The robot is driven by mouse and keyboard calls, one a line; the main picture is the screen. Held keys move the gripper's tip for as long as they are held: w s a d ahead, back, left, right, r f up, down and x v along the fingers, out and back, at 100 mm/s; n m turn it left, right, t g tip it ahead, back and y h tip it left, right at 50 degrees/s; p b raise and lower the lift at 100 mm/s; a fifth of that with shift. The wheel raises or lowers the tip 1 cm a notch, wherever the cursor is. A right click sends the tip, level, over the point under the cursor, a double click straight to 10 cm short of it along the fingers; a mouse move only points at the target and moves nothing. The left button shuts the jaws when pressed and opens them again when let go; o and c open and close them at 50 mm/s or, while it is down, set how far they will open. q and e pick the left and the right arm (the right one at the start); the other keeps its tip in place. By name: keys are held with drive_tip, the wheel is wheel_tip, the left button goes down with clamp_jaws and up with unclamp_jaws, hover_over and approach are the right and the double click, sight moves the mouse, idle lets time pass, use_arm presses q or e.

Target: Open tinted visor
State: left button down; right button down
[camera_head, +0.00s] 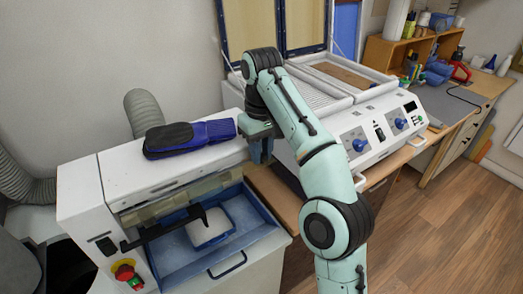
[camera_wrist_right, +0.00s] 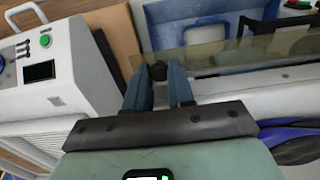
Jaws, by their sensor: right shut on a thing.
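The tinted visor (camera_head: 178,189) is a see-through yellowish strip along the front of the white machine, above its blue tray opening. It also shows in the right wrist view (camera_wrist_right: 215,57) as an olive band across the opening. My right gripper (camera_head: 260,152) is at the right end of the visor. In the right wrist view its blue fingers (camera_wrist_right: 157,75) are closed around a small dark knob (camera_wrist_right: 157,71) at the visor's end. The fingers partly hide the knob. My left gripper is not in view.
A red stop button (camera_head: 125,272) is at front left. Another white machine (camera_head: 360,130) stands at right.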

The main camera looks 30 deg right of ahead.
drive_tip(key=c, duration=1)
unclamp_jaws()
drive_tip(key=shift+s, duration=0.1)
